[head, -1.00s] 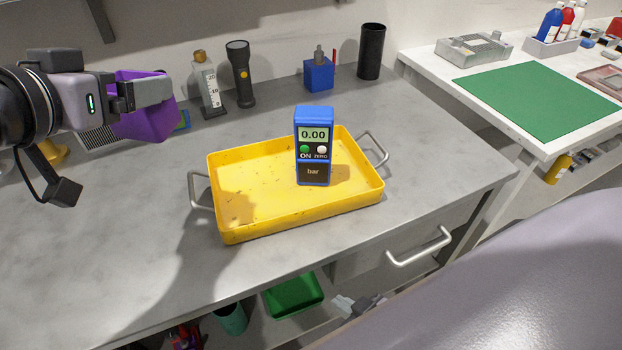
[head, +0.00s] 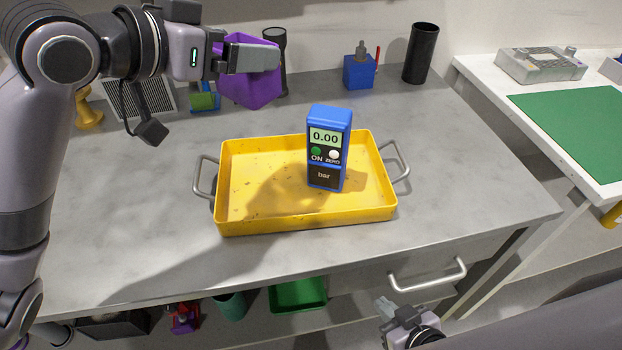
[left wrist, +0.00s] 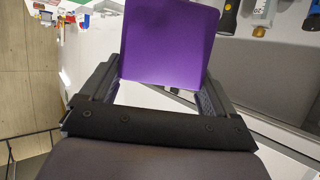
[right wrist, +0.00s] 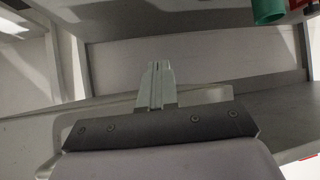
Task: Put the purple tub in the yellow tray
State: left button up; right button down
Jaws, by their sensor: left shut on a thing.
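The purple tub (head: 252,88) is held up in the air by my left gripper (head: 268,58), above the back of the bench, behind and left of the yellow tray. In the left wrist view the tub (left wrist: 168,45) sits between the two fingers, which are shut on it. The yellow tray (head: 262,222) lies on the grey bench with a handle at each end. A blue gauge (head: 330,120) stands upright in its right half; its left half is clear. My right gripper (head: 384,306) is low, in front of the bench; its fingers (right wrist: 157,72) are together and empty.
A dark flashlight (head: 281,92), a blue block holder (head: 358,72) and a black cylinder (head: 420,54) stand along the back. A yellow object (head: 87,110) is at the left. A drawer handle (head: 428,276) projects from the front. The bench around the tray is mostly clear.

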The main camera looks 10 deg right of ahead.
pick_arm(q)
jog(key=shift+f+b, duration=1)
jog(key=shift+f, duration=9.05)
jog(key=shift+f, duration=0.1)
jog(key=o, duration=0.8)
jog(key=shift+c, duration=0.2)
jog(key=shift+r, duration=0.2)
jog(key=v, duration=1.2)
